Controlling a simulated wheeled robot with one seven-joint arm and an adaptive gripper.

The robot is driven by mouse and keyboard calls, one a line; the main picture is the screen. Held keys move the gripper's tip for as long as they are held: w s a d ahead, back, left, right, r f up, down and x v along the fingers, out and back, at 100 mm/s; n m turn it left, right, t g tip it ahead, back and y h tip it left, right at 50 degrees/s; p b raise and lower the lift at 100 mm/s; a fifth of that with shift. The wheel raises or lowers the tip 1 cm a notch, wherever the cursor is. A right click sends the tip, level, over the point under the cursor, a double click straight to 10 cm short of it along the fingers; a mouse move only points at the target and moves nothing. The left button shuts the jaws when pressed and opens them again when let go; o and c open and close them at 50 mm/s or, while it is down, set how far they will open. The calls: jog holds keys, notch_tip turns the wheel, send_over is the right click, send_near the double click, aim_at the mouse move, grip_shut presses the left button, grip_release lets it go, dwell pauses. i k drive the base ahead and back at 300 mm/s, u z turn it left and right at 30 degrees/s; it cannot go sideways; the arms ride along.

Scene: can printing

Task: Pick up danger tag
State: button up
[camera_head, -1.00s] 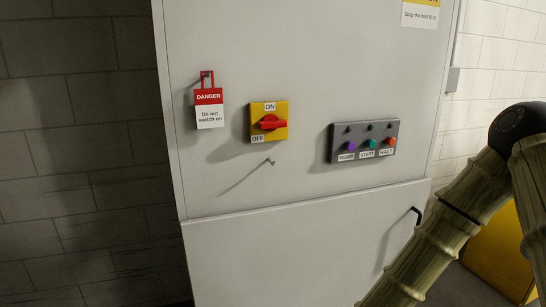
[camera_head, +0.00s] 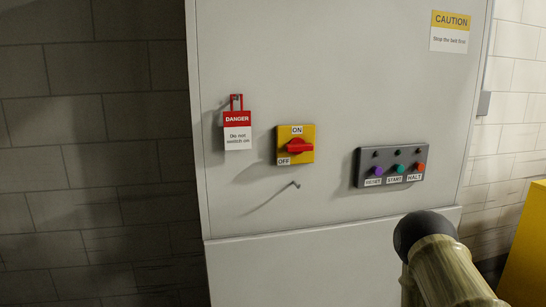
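The danger tag (camera_head: 237,131) is a red and white card with a red loop at its top. It hangs from a small hook near the upper left of the grey cabinet door (camera_head: 350,60). The tag hangs upright and nothing covers it. My gripper is not in the head view; only a segment of my arm shows at the lower right, well away from the tag.
Right of the tag is a yellow switch with a red knob (camera_head: 295,146). Below it a bare peg (camera_head: 296,184) sticks out. Further right is a button panel (camera_head: 391,164). A caution sign (camera_head: 450,31) is at upper right, and a yellow object (camera_head: 527,250) at the right edge.

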aim_at(237, 124)
jog(key=z, duration=0.65)
jog(key=k, duration=1.15)
jog(key=u, duration=1.15)
jog(key=i, duration=0.5)
jog(key=u, duration=0.05)
